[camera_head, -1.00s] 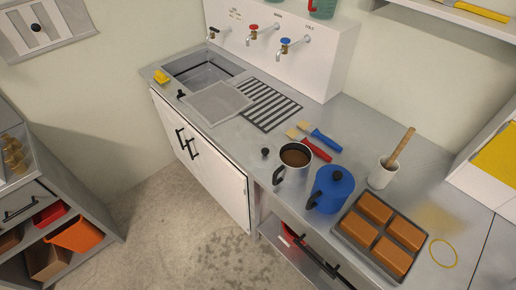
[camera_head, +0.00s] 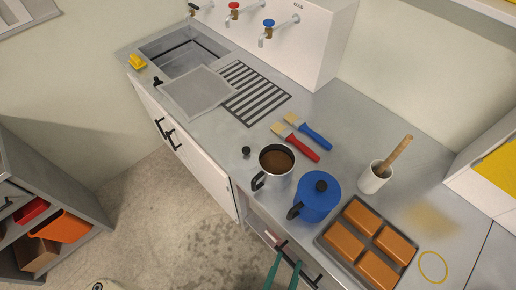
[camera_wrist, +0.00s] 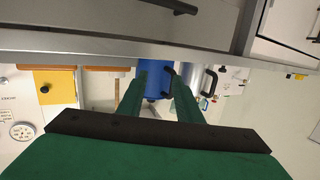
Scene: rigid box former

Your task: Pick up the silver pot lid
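A small black knob (camera_head: 246,151) stands on the steel counter just left of the silver pot. The silver lid under it can hardly be told from the grey counter. The silver pot (camera_head: 280,178) is open, with brown liquid inside and a black handle. A blue pot (camera_head: 319,197) with its blue lid on stands to its right. My gripper (camera_head: 284,264) shows green fingers at the bottom edge, in front of the counter and away from the knob. In the wrist view my gripper (camera_wrist: 159,78) has its fingers apart, with the blue pot (camera_wrist: 152,80) seen beyond them.
Two brushes (camera_head: 307,142) lie behind the silver pot. A tray of brown loaves (camera_head: 326,236) and a white mortar (camera_head: 374,178) stand to the right. The drain rack (camera_head: 254,92) and sink (camera_head: 184,57) are at the left. The counter left of the knob is clear.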

